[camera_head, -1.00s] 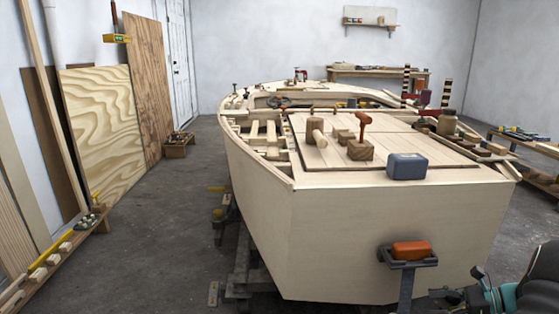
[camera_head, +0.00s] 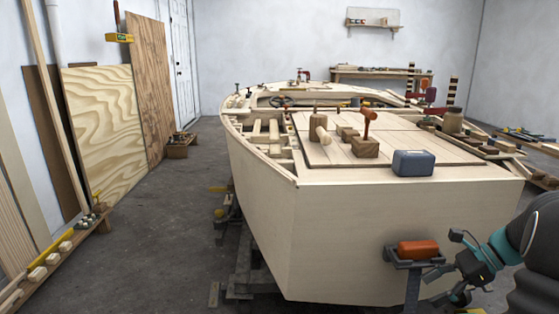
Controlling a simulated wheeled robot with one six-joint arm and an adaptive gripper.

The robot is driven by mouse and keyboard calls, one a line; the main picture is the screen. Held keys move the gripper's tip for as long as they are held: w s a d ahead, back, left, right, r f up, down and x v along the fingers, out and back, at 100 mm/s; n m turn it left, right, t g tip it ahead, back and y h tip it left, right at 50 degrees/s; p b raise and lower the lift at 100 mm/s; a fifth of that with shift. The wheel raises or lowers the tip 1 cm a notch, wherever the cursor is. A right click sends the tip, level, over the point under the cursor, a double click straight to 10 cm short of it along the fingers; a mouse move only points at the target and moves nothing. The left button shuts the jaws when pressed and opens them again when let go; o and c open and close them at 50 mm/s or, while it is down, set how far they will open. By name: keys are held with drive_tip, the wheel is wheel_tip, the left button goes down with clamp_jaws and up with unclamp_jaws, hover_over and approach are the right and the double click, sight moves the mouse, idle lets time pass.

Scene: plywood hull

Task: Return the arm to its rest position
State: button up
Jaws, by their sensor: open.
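My arm reaches in from the lower right corner of the head view, with a dark link and teal joints. My gripper (camera_head: 438,277) is at its left end, low in the picture, beside the transom of the plywood hull (camera_head: 350,235). It is open, and I see nothing held in it. Its fingers are small and partly hard to make out. They appear just below and right of an orange block (camera_head: 418,249) on a small dark tray (camera_head: 398,262). I cannot tell whether they touch the tray.
A blue-grey box (camera_head: 413,163), wooden mallets (camera_head: 319,128) and wood blocks (camera_head: 365,147) sit on the hull's deck. A side bench with tools (camera_head: 525,135) stands at the right. Plywood sheets (camera_head: 105,125) lean on the left wall.

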drive_tip(key=s+a+r+n+h+p, duration=0.25)
drive_tip(key=a+r+n, duration=0.2)
drive_tip(key=a, duration=0.25)
drive_tip(key=s+a+r+n+h+p, duration=0.1)
drive_tip(key=s+a+r+n+h, duration=0.1)
drive_tip(key=s+a+r+n, duration=0.3)
drive_tip(key=s+a+r+n+t+h+p, duration=0.3)
drive_tip(key=s+a+n, duration=0.5)
drive_tip(key=s+n, duration=0.3)
drive_tip(key=shift+s+a+r+t+h+p, duration=0.15)
drive_tip(key=shift+a+r+t+h+p, duration=0.2)
drive_tip(key=shift+r+h, duration=0.5)
